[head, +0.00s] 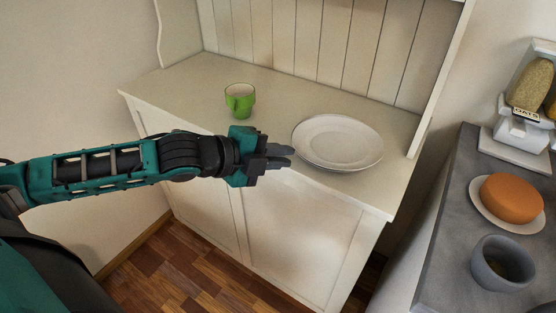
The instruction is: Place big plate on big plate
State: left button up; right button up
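A big white plate (338,140) lies on the white cabinet's counter, right of the middle of the head view. A second rim line shows along its lower edge; I cannot tell for certain whether another plate lies under it. My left gripper (286,156) reaches in from the left, with its fingertips just beside the plate's left rim. Its two fingers look slightly apart, with nothing visible between them. I cannot tell whether they touch the rim. My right gripper is out of view.
A slatted back panel and side wall bound the counter.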

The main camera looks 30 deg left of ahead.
pick_arm(q)
jog(key=s+d+f+n+y, duration=0.1)
jog(key=s+d+f+n, duration=0.1)
jog(key=s+f+n, duration=0.2)
jog(key=s+d+f+n+y, duration=0.1)
jog(key=s+f+n, duration=0.3)
jog(key=f+n, duration=0.4)
jog(key=s+d+f+n+y, duration=0.2)
jog(key=f+n, duration=0.4)
jog(key=f, duration=0.4)
jog(key=shift+s+d+g, duration=0.4)
jog(key=shift+s+d, duration=0.45)
jog(key=shift+s, duration=0.35)
jog(key=shift+f, duration=0.1)
